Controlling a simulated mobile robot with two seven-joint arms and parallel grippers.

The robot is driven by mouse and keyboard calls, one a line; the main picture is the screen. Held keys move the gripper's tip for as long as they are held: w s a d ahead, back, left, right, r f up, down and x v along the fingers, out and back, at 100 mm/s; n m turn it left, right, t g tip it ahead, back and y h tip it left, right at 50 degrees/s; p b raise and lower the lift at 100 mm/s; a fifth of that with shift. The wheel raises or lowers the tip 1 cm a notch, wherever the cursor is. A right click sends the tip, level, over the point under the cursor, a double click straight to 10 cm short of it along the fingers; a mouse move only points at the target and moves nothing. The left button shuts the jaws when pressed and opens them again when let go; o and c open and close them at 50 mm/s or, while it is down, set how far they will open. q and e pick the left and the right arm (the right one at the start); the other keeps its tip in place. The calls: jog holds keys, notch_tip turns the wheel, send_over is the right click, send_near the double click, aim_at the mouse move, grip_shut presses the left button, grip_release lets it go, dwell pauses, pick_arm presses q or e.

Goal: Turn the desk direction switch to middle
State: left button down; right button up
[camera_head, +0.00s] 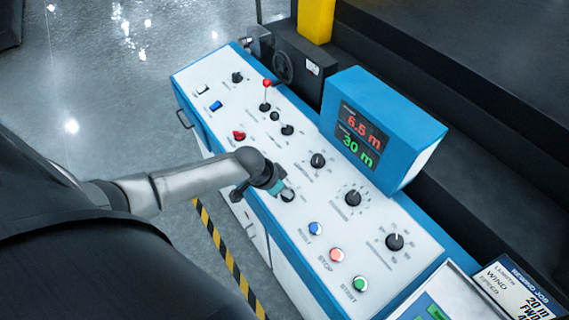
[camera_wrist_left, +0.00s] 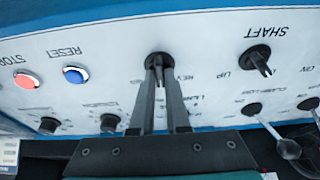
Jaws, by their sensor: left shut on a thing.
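The direction switch is a black rotary knob (camera_head: 288,196) on the white top of the control desk (camera_head: 300,268), near its front edge. It also shows in the left wrist view as the black knob (camera_wrist_left: 157,57), with the label REV beside it. My left gripper (camera_head: 282,188) reaches over the front edge to this knob. In the left wrist view, my left gripper's fingers (camera_wrist_left: 159,75) are closed on the knob's handle. The fingers hide part of the knob and its labels, so its exact setting is hard to read. My right gripper is not in view.
The blue reset button (camera_head: 315,229), red stop button (camera_head: 337,255) and green start button (camera_head: 360,284) sit right of the knob. The shaft switch (camera_wrist_left: 257,58) and a red-tipped lever (camera_head: 266,84) are on the other side. A blue display box (camera_head: 410,125) stands behind.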

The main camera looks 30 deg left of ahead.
pick_arm(q)
jog(key=c, duration=0.9)
grip_release()
jog(key=p+v, duration=0.1)
jog(key=v, duration=1.4)
jog(key=shift+p, duration=0.4)
jog(key=shift+s+d+r, duration=0.1)
jog(key=shift+s, duration=0.05)
